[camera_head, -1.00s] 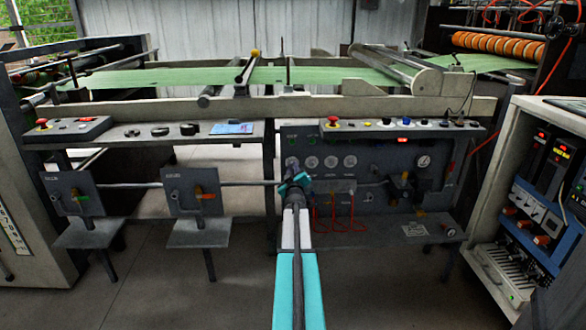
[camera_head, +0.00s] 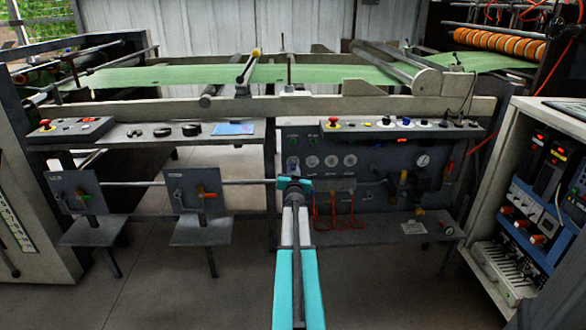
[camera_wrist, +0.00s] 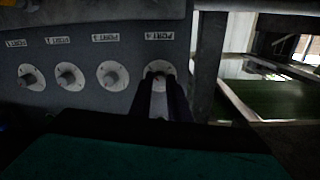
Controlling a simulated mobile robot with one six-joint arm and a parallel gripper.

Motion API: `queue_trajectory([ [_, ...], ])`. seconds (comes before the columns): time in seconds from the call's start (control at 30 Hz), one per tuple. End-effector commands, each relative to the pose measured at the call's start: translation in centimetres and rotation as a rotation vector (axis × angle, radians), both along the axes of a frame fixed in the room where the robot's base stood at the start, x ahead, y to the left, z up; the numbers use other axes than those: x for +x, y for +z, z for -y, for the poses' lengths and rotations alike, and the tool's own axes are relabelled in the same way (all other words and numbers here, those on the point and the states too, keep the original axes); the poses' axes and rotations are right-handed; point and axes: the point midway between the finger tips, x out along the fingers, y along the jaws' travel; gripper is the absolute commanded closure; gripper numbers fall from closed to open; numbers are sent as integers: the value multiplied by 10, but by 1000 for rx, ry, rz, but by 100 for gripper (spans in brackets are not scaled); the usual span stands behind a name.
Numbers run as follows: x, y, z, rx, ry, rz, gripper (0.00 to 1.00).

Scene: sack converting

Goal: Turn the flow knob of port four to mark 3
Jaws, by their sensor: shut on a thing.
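The port four dial (camera_wrist: 160,65) is a round white plate under the PORT 4 label, rightmost of the row in the wrist view. My gripper (camera_wrist: 160,82) is shut on its flow knob, with one dark finger on each side. The fingers cover most of the knob, and its pointer and marks are too small and dark to read. In the head view my gripper (camera_head: 293,172) reaches the left end of the dial row on the grey panel (camera_head: 375,172). My teal wrist lies nearly level there.
The neighbouring port three knob (camera_wrist: 111,77) sits close beside my fingers, with further port knobs beyond it. Red hoses (camera_head: 335,212) hang below the panel. A shelf with buttons (camera_head: 385,122) juts out above. A grey post (camera_wrist: 207,65) stands near port four.

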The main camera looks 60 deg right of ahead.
Motion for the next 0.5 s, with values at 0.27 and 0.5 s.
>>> queue_trajectory([
  [0.27,-4,4,4,23,-5,47,100],
  [0.5,-4,4,4,24,-6,48,100],
])
